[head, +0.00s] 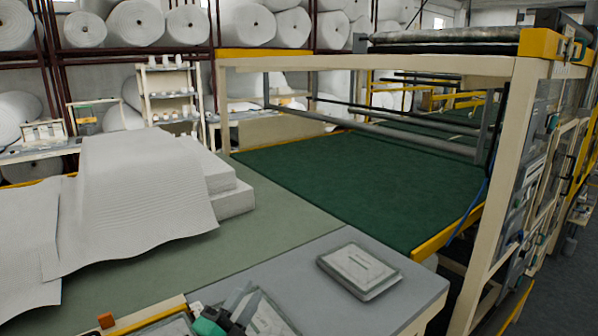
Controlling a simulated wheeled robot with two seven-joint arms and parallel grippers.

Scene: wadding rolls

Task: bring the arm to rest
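My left gripper (232,312) seems to be the dark and teal shape at the bottom edge, low over the front of the grey worktop. It is small and cut off by the frame, so its fingers cannot be made out clearly. I see nothing clearly held in it. My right gripper is not in view.
A flat grey-white case (359,270) lies on the grey worktop (300,290), right of the gripper. White wadding sheets (135,200) cover the left of the pale green table (270,220). A cream machine frame (500,190) stands right, by a dark green bed (350,180). A small orange block (106,320) sits front left.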

